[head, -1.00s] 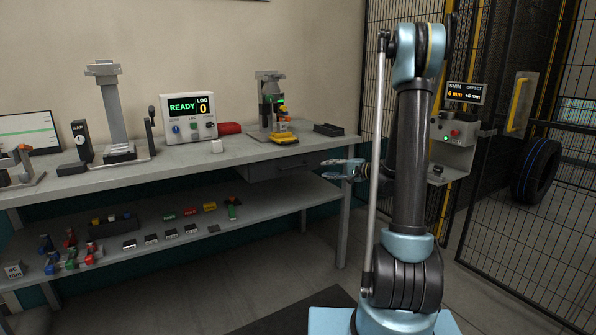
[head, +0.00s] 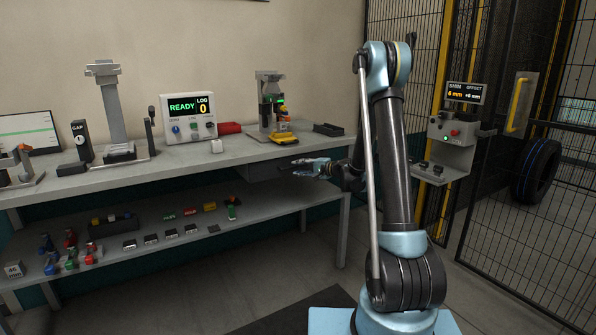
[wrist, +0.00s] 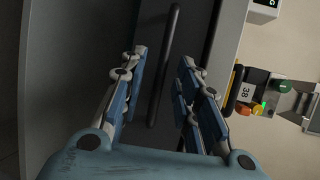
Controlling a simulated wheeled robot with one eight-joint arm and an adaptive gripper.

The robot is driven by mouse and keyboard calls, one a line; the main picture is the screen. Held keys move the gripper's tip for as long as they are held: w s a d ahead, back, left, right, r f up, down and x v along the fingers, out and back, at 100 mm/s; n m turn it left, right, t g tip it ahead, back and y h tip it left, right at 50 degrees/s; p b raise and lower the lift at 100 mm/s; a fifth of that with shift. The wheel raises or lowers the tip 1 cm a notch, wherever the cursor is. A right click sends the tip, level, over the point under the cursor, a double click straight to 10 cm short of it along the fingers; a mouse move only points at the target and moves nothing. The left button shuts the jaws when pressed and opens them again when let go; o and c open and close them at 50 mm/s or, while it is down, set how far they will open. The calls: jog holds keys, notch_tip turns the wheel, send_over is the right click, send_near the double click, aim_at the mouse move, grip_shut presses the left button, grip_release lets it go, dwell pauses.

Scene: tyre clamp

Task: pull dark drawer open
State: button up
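The dark drawer (head: 263,173) hangs under the right part of the bench top and looks closed. My gripper (head: 309,168) is in front of it and covers its right part in the head view. In the wrist view, the drawer's dark front (wrist: 192,28) fills the middle, with a long black bar handle (wrist: 165,70) across it. My gripper (wrist: 162,62) is open there, one finger on each side of the bar. Gaps show between the bar and both fingers. I cannot tell how deep the bar sits between the fingertips.
The bench top (head: 190,156) is just above the drawer and carries a clamp device (head: 270,103) and a black tray (head: 328,130). A lower shelf (head: 265,214) with several small parts runs below. A control box (head: 452,135) stands to the right of my arm.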

jog(key=shift+w+a+f, duration=0.15)
jog(key=shift+w+a, duration=0.25)
jog(key=shift+a, duration=0.2)
jog(key=shift+c, duration=0.6)
grip_shut()
jog(key=shift+s, duration=0.1)
